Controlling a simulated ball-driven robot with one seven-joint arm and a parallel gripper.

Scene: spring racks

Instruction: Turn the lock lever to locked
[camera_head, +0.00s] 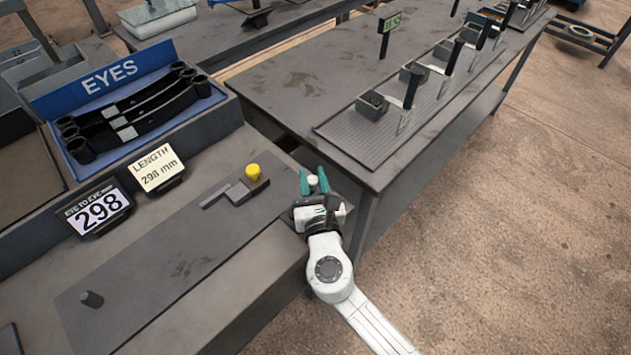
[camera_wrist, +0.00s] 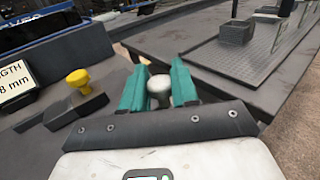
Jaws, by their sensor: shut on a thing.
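My gripper (camera_head: 313,181) has its two teal fingers closed around a pale round knob (camera_head: 313,180), at the right edge of the left bench. In the wrist view the fingers (camera_wrist: 159,90) stand on either side of the knob (camera_wrist: 159,88), whose short stem goes down between them. The lever arm under the knob is hidden by my gripper, so I cannot tell its angle. A yellow knob (camera_head: 253,171) on a dark sliding block (camera_head: 245,187) stands just left of my gripper, apart from it. It also shows in the wrist view (camera_wrist: 78,78).
A display reading 298 (camera_head: 99,211) and a "LENGTH 298 mm" card (camera_head: 157,170) stand left. Behind them is a blue EYES bin (camera_head: 60,150) of dark leaf springs. A second bench (camera_head: 300,85) with a row of posts lies beyond.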

